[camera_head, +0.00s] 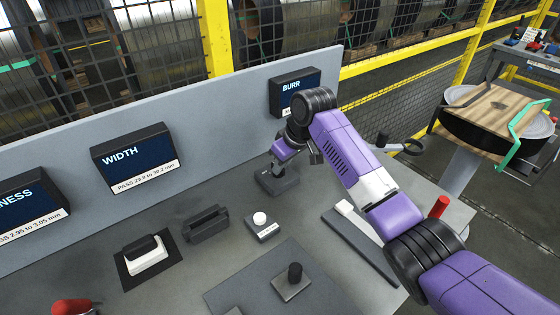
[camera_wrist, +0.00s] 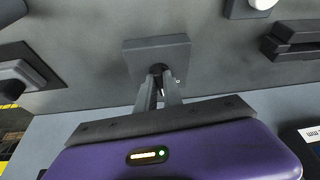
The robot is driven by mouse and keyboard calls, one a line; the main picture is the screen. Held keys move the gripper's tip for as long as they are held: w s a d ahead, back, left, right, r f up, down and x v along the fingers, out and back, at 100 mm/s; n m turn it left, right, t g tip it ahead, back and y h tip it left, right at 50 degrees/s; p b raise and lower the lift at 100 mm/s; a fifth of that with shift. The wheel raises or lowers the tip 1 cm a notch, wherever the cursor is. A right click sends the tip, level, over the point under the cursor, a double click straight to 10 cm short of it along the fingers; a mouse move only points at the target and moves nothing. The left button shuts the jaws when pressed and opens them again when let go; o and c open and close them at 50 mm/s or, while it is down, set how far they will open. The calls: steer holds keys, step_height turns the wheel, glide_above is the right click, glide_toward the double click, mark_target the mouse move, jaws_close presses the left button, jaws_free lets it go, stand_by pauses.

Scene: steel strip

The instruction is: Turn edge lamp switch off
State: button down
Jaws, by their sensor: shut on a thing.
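The edge lamp switch appears to be the small dark grey box (camera_head: 278,183) on the bench below the BURR display. In the wrist view the same box (camera_wrist: 142,50) shows as a grey block with a small dark lever (camera_wrist: 157,68) at its near edge. My gripper (camera_head: 281,165) reaches down onto the box from above. In the wrist view the two fingers of my gripper (camera_wrist: 159,82) are close together on the lever. The fingers and arm hide most of the lever, and its exact position cannot be told.
A box with a white round knob (camera_head: 261,219) and a dark slotted block (camera_head: 206,224) stand to the left. A grey bar (camera_head: 362,245) and red-topped post (camera_head: 438,207) lie right. The backboard with BURR (camera_head: 294,92) and WIDTH (camera_head: 134,157) displays rises behind.

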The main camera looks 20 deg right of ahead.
steer(key=n+g+y, duration=0.1)
steer(key=n, duration=0.3)
steer(key=shift+w+d+b, duration=0.15)
steer(key=shift+b, duration=0.15)
steer(key=shift+w+n+g+y+b, duration=0.1)
steer(key=shift+n+g+y+b, duration=0.35)
steer(key=shift+n, duration=0.75)
steer(key=c, duration=1.5)
jaws_free()
steer(key=shift+d+r, duration=0.1)
steer(key=v, duration=0.7)
steer(key=shift+d+r+b, duration=0.1)
steer(key=shift+r+b, duration=0.2)
steer(key=shift+b, duration=0.05)
